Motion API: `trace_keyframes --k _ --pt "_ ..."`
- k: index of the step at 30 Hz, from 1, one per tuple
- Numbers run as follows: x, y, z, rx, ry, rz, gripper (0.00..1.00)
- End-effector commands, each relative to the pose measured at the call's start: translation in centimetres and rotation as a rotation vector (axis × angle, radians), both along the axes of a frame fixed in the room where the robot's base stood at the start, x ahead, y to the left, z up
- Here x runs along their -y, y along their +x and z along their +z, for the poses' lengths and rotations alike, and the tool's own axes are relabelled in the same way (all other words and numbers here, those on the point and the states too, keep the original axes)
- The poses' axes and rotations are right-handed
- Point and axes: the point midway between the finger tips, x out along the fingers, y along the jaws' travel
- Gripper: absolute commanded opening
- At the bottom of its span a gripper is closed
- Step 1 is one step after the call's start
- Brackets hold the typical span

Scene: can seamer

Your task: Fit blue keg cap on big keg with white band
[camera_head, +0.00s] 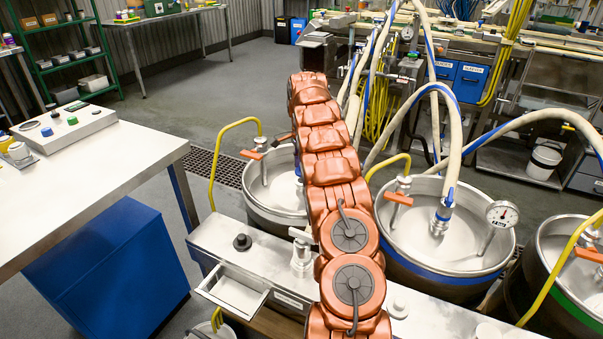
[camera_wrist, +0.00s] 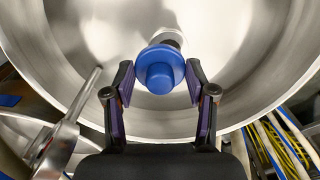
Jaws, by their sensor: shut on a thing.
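The blue keg cap (camera_wrist: 160,71) sits between the fingers of my gripper (camera_wrist: 160,76) in the wrist view, and the gripper is shut on it. Just beyond the cap is a grey metal fitting (camera_wrist: 171,37) in the middle of a large shiny keg top (camera_wrist: 80,40). I cannot tell whether the cap touches the fitting.
A third keg (camera_head: 575,265) with a green band stands at right. Orange-handled valves and yellow pipes rise beside the kegs. A steel bench (camera_head: 215,243) with an open drawer (camera_head: 232,292) lies in front. A white table (camera_head: 95,175) stands at left. Hoses hang above the middle keg.

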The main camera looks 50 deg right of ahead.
Motion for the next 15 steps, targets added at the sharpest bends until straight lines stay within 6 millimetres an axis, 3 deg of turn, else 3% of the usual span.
trace_keyframes --k 15 --pt "0.78 0.85 -0.26 0.002 0.0 -0.003 0.32"
